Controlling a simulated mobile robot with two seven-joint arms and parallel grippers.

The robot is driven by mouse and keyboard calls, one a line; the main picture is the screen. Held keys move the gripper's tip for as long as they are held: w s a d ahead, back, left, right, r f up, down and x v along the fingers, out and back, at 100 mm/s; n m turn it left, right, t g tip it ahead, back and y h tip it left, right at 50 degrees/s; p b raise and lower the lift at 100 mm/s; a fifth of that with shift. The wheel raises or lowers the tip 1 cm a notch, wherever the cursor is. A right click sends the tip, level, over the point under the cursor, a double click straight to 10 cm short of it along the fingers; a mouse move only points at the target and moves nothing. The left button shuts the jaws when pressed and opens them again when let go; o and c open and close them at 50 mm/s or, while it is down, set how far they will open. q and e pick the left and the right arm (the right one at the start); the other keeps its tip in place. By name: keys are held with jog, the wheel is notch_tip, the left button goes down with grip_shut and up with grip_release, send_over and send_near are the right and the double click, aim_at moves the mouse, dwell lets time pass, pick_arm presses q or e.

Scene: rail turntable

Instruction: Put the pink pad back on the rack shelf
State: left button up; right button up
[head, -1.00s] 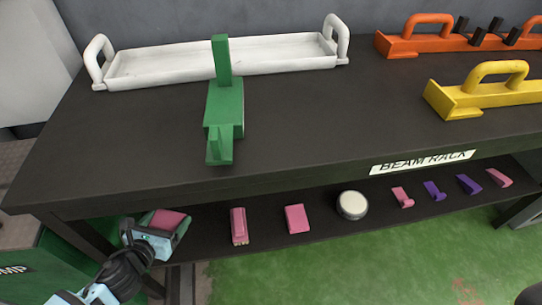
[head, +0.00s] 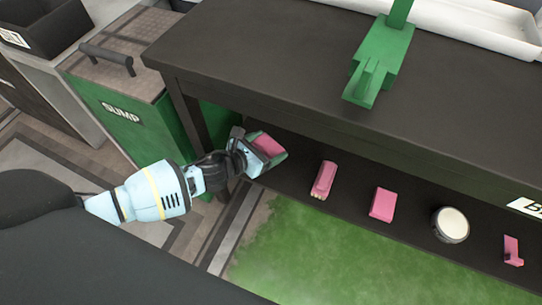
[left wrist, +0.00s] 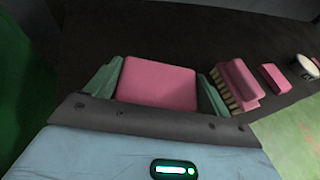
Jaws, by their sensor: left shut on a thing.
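The pink pad (head: 267,144) is between the fingers of my left gripper (head: 265,150), at the left end of the rack's lower shelf (head: 345,205). In the left wrist view the pad (left wrist: 157,83) sits flat between two greenish fingertips, which are shut on it from both sides. The dark shelf (left wrist: 130,35) shows beyond it. I cannot tell whether the pad touches the shelf or is just above it. My right gripper is not in view.
A pink brush (head: 323,179) lies just right of the pad. Further right are a pink block (head: 382,204), a round white-topped tin (head: 450,224) and a small pink piece (head: 512,250). A rack leg and the green sump box (head: 135,115) stand left. The tabletop overhangs the shelf.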

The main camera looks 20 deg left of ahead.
pick_arm(q)
jog(key=shift+f, duration=0.4)
jog(key=shift+r, duration=0.1)
notch_tip(320, 180, down, 5)
jog(key=b, duration=0.3)
jog(key=o, duration=1)
jog(key=shift+c, duration=0.2)
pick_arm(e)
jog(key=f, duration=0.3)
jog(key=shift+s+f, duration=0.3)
